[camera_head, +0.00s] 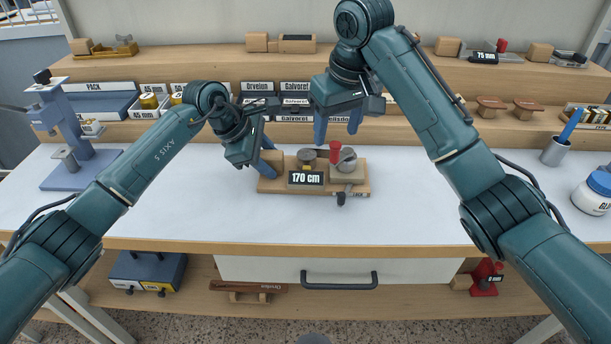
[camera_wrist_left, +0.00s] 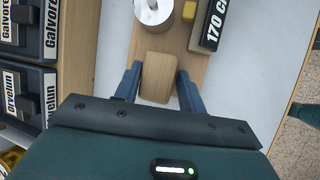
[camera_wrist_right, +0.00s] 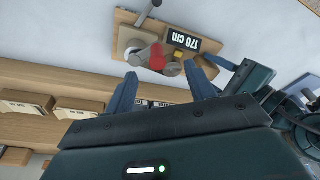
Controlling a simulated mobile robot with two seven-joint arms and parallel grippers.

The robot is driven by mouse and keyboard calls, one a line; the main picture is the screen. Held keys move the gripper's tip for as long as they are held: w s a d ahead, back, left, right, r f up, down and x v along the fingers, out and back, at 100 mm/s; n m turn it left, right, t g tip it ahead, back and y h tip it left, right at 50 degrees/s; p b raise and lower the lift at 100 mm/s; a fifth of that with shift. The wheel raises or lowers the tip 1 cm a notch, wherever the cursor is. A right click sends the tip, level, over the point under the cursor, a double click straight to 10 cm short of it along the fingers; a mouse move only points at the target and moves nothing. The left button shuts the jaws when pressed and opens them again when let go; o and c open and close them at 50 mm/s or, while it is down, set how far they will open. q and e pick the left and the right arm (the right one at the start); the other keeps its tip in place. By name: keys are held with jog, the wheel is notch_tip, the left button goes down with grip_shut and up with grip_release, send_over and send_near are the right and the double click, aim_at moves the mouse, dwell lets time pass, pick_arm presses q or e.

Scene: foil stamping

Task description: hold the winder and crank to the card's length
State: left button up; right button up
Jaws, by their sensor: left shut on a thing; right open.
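The winder (camera_head: 275,187) is a wooden board on the table with a display (camera_head: 306,179) reading 170 cm. It carries a silvery roll (camera_wrist_left: 154,10) and a grey crank disc (camera_head: 348,160) with an upright red knob (camera_head: 335,151). My left gripper (camera_head: 270,165) is shut on the wooden block (camera_wrist_left: 157,78) at the winder's left end, one finger on each side. My right gripper (camera_head: 338,130) is open and empty, behind and above the red knob, which also shows in the right wrist view (camera_wrist_right: 157,58). I see no contact between them.
A blue press (camera_head: 78,135) stands at the left of the table. Shelves (camera_head: 225,70) with labelled foil boxes (camera_head: 296,87) run along the back. A pen cup (camera_head: 555,152) and a glue jar (camera_head: 594,194) stand at the right. The table front is clear.

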pick_arm(q)
jog(key=shift+s+a+f, duration=0.1)
jog(key=shift+s+f, duration=0.05)
jog(key=shift+f, duration=0.3)
pick_arm(e)
jog(key=shift+w+a+v, duration=0.1)
jog(key=shift+w+v, duration=0.05)
jog(key=shift+v, duration=0.7)
jog(key=shift+w+a+v, duration=0.1)
jog(key=shift+w+v, duration=0.05)
jog(key=shift+v, duration=0.7)
jog(key=shift+w+a+v, duration=0.1)
jog(key=shift+w+v, duration=0.05)
jog(key=shift+v, duration=0.7)
jog(key=shift+r, duration=0.1)
pick_arm(q)
jog(key=o, duration=1.1)
jog(key=shift+c, duration=0.2)
pick_arm(e)
jog(key=shift+w, duration=0.1)
pick_arm(q)
jog(key=v, duration=1.2)
jog(key=shift+r, duration=0.55)
